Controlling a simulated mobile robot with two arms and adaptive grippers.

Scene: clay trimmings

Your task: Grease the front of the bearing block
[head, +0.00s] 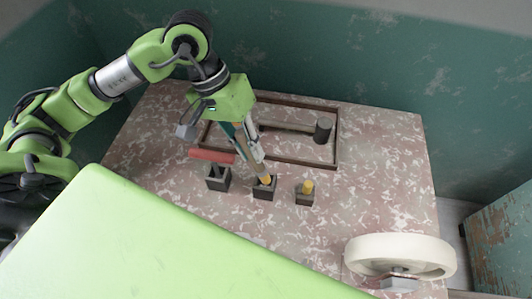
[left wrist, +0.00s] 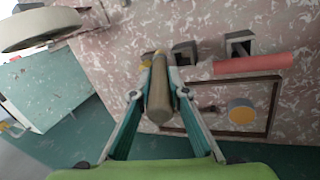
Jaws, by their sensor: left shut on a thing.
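My left gripper (head: 260,170) points down over the table and is shut on a tan tool handle (left wrist: 158,90), which shows between the fingers in the left wrist view. In the head view the handle's yellow-tipped end (head: 266,180) overlaps the middle dark block (head: 264,193); I cannot tell whether it is inside or above it. A similar block (head: 305,199) to the right holds a yellow-topped piece (head: 307,186). A grey fitting (head: 400,284) under the cream wheel may be the bearing block, but I cannot tell. My right gripper is not in view.
A red-handled tool (head: 212,156) stands in the left dark block (head: 217,184). Behind, a brown frame (head: 338,140) surrounds a mallet-like tool (head: 322,131). The cream wheel (head: 400,252) takes the table's front right. The speckled table (head: 385,160) is clear at the right rear.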

